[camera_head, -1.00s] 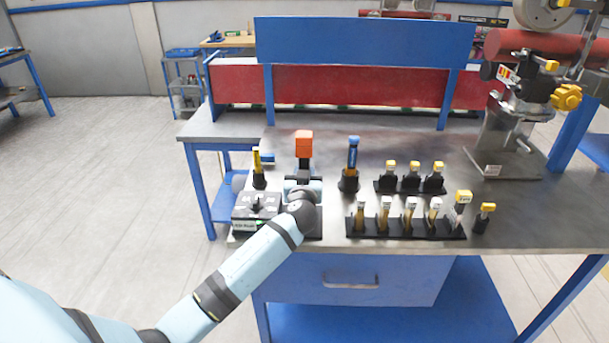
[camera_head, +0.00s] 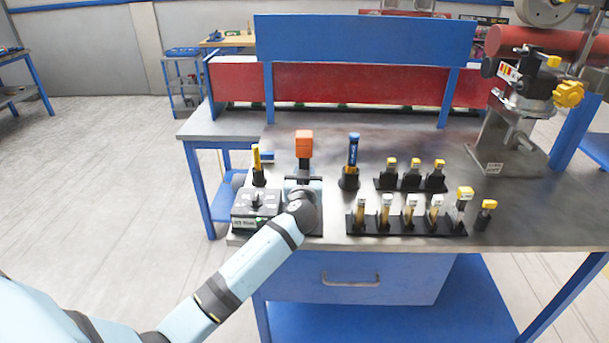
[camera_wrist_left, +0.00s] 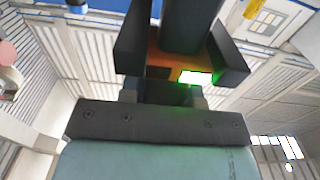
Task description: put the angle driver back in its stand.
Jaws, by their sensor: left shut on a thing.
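The angle driver (camera_head: 304,139), with an orange block at its top and a dark body, stands upright at the left part of the bench. My left gripper (camera_head: 303,180) is shut on its dark body, below the orange block. In the left wrist view the fingers (camera_wrist_left: 182,55) close around a black and orange part of the driver (camera_wrist_left: 188,28) with a green light. A black base (camera_head: 316,227), perhaps the stand, shows beside my wrist. My wrist hides the driver's lower end, so I cannot tell whether it is seated. My right gripper is out of view.
A grey-topped charger-like box (camera_head: 256,208) is left of my wrist, with a yellow-handled tool (camera_head: 256,162) behind it. A blue tool (camera_head: 352,160) stands upright to the right. Racks of yellow-topped pieces (camera_head: 408,229) stand further right. Bare bench lies behind.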

